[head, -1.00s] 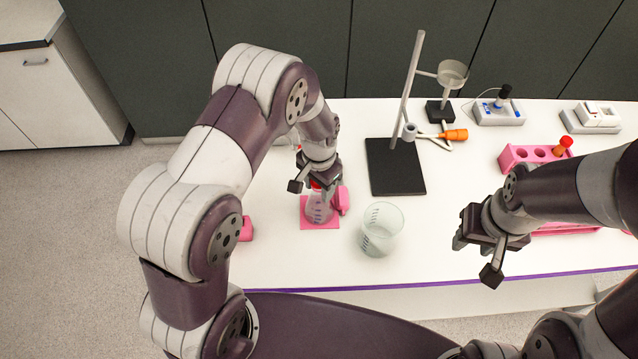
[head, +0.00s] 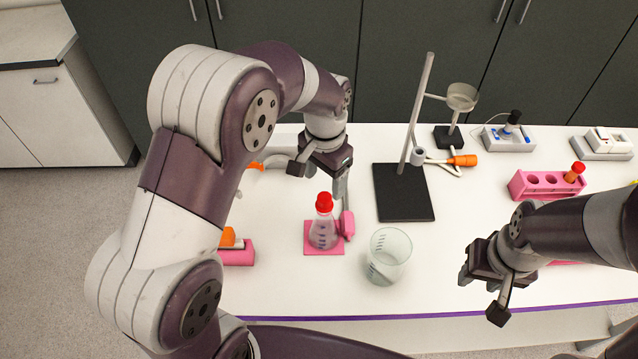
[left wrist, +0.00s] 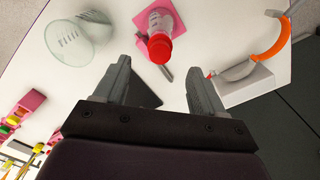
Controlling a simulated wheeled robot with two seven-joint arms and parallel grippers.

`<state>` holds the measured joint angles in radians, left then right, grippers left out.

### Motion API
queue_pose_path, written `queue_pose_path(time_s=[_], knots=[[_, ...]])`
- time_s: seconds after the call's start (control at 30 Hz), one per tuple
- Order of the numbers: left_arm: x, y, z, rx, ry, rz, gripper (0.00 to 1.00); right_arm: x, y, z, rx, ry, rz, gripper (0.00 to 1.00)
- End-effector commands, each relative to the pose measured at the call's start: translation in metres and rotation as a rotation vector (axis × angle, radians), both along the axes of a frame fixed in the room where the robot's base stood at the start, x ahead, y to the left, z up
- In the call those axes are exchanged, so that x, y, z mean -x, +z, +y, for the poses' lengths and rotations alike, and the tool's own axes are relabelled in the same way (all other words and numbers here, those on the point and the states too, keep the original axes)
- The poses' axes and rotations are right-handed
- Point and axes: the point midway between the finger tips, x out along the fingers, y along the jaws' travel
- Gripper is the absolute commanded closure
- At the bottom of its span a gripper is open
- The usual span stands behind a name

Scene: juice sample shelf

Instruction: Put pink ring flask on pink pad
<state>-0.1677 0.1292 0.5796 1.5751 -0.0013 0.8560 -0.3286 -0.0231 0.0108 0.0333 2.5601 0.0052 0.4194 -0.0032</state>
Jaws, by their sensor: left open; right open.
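A clear flask with a red cap (head: 323,229) stands upright on the flat pink pad (head: 311,250). A pink piece (head: 347,225) sits against the flask's right side; I cannot tell if it is the ring. My left gripper (head: 318,185) is open and empty, above and behind the flask, apart from it. In the left wrist view the flask's red cap (left wrist: 159,50) and the pink pad (left wrist: 142,24) show beyond the open fingers (left wrist: 155,85). My right gripper (head: 480,295) is open and empty by the table's front edge at the right.
A clear beaker (head: 388,257) stands right of the pad. A stand with a black base (head: 404,193) is behind it. A pink rack (head: 540,185) is at the back right. A pink block with an orange part (head: 237,256) lies left of the pad, partly behind my left arm.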

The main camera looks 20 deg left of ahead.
Motion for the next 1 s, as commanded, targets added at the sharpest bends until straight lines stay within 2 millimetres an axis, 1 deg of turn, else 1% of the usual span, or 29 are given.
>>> queue_pose_path(time_s=[0.07, 0.17, 0.3, 0.4, 0.5, 0.63, 1.0], knots=[[0.009, 0.004, 0.007, 0.002, 0.039, -0.008, 0.3, 0.0, 0.0, 0.0, 0.0, 0.0, 0.0, 0.57], [0.035, 0.006, 0.022, 0.008, 0.144, -0.033, 0.3, 0.0, 0.0, 0.0, 0.0, 0.0, 0.0, 0.57], [0.082, 0.006, 0.042, 0.021, 0.31, -0.077, 0.3, 0.0, 0.0, 0.0, 0.0, 0.0, 0.0, 0.57], [0.111, 0.002, 0.051, 0.028, 0.402, -0.098, 0.3, 0.0, 0.0, 0.0, 0.0, 0.0, 0.0, 0.57], [0.13, 0.0, 0.056, 0.033, 0.458, -0.112, 0.3, 0.0, 0.0, 0.0, 0.0, 0.0, 0.0, 0.57], [0.137, -0.002, 0.057, 0.035, 0.479, -0.116, 0.3, 0.0, 0.0, 0.0, 0.0, 0.0, 0.0, 0.57], [0.137, -0.002, 0.057, 0.034, 0.476, -0.113, 0.3, 0.0, 0.0, 0.0, 0.0, 0.0, 0.0, 0.57]])
